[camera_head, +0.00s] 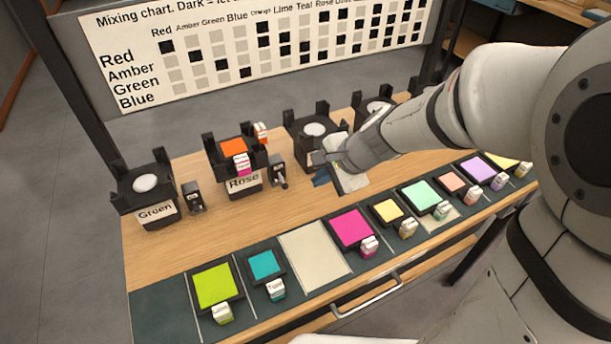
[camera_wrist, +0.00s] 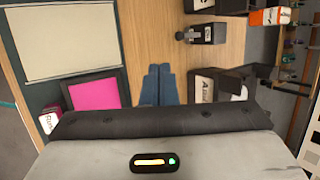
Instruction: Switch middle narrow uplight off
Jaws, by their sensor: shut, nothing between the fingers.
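Several black uplights stand in a row along the back of the wooden bench. A fourth (camera_head: 374,104) is partly behind my arm. Small black boxes with levers stand beside the Green (camera_head: 192,198) and Rose (camera_head: 278,170) uplights. My gripper (camera_head: 320,180) is shut and empty, its blue fingers (camera_wrist: 157,80) in front of the third uplight. I cannot tell which uplight is narrow.
Colour filters with tags lie along the front strip, including lime (camera_head: 213,287), teal (camera_head: 264,263) and magenta (camera_head: 351,228). An empty cream pad (camera_head: 315,256) lies between teal and magenta. A mixing chart (camera_head: 270,45) stands behind. Wood between the rows is mostly clear.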

